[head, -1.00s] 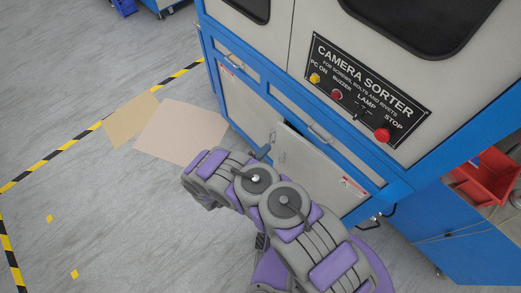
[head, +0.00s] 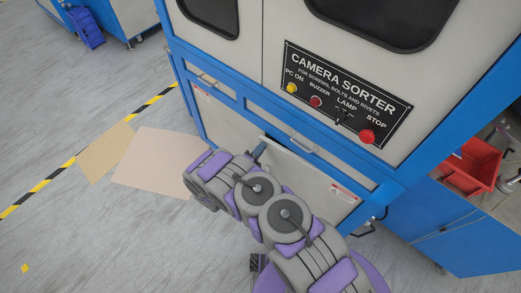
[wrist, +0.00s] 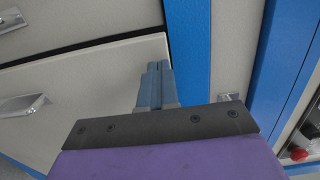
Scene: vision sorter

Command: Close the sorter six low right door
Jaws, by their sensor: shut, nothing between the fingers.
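The low right door (head: 308,172) of the camera sorter is a light grey panel under the drawer row. A narrow dark gap shows along its top edge near the upper left corner, so it looks slightly ajar. My gripper (head: 260,149) is at that corner, and my arm hides much of the door. In the wrist view, the door (wrist: 85,85) fills the left side, with its metal handle (wrist: 24,105) at the far left. My gripper (wrist: 155,82) has its blue fingers together and empty, over the door's corner beside the blue frame (wrist: 188,45). I cannot tell whether they touch it.
The sorter's control panel (head: 345,92) with buttons is above. A drawer handle (head: 304,143) sticks out over the door. A red bin (head: 470,165) is on the blue cabinet at right.

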